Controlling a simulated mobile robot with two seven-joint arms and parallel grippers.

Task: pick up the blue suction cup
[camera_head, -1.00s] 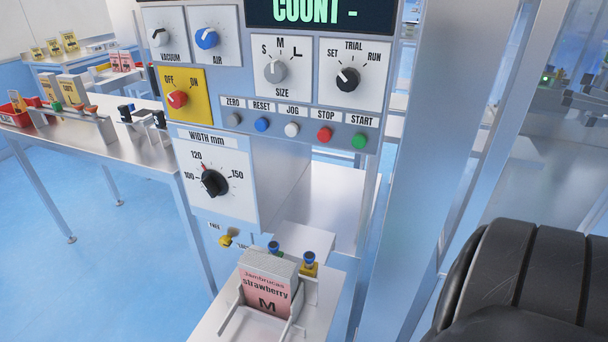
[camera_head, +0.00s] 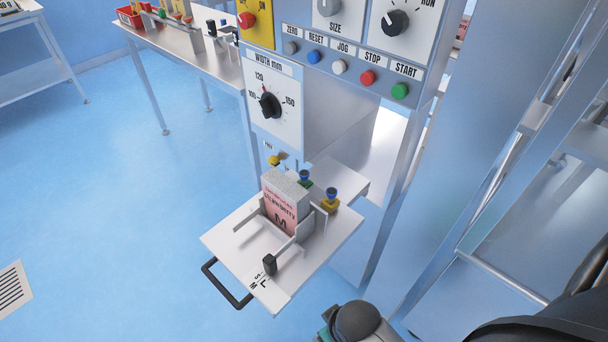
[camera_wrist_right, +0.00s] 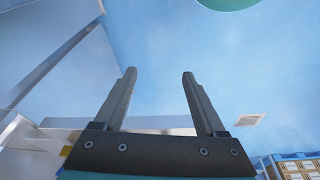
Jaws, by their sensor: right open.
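Two small fittings with blue cup-shaped tops stand behind the pouch stack on the machine's tray: one with a green base (camera_head: 304,178) and one with a yellow base (camera_head: 331,197). I cannot tell whether either is the blue suction cup. A rack on the side table at the upper left holds several small coloured pieces, too small to identify. My right gripper (camera_wrist_right: 159,74) is open and empty in the right wrist view, over blue floor, with no cup near its fingers. In the head view, neither gripper's fingers show.
Pink strawberry pouches (camera_head: 280,208) stand in the tray (camera_head: 235,235), which has a black handle (camera_head: 225,285). The panel with the width dial (camera_head: 271,105) rises behind. A red bin (camera_head: 130,17) sits on the side table (camera_head: 185,42). Open blue floor lies left; a metal post stands right.

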